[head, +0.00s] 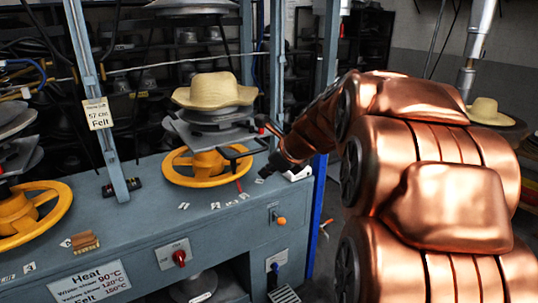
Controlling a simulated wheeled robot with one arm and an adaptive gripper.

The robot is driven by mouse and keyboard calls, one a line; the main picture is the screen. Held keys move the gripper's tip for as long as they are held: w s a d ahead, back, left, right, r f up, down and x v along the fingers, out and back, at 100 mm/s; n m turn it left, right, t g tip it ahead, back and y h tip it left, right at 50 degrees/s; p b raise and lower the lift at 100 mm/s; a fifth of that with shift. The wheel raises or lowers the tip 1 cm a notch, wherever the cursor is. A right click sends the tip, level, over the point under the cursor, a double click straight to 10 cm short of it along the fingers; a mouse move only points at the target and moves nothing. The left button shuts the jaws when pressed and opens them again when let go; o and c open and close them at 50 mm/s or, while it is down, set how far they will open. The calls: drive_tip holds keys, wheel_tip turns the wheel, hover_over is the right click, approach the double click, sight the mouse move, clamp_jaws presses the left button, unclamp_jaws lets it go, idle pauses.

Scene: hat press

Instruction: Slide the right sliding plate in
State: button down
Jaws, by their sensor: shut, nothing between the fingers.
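The right sliding plate (205,143) is a flat grey plate under the straw hat (214,92) on the right press, above a yellow handwheel (180,176). It juts out from under the hat block toward the front. A black handle (238,153) is at its right front side. My gripper (266,171) is at the end of my copper arm, just right of the handle and low over the bench top. It is shut and empty. The picture is too small to tell whether it touches the handle.
The grey-blue bench (130,225) carries a second yellow handwheel (32,212) at left. A blue-grey upright (103,110) stands between the presses. A red knob (180,257) and orange knob (281,220) stick out from the bench front. Another hat (488,111) sits behind my arm.

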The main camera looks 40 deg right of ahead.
drive_tip(key=d+r+m+t+h, duration=0.25)
drive_tip(key=d+m, duration=0.35)
drive_tip(key=d, duration=0.3)
drive_tip(key=w+a+r+p+x, duration=0.1)
drive_tip(key=r+p+x, duration=0.1)
drive_tip(key=x, duration=1.1)
drive_tip(key=shift+w+g+y, duration=0.35)
drive_tip(key=shift+g+y, duration=0.1)
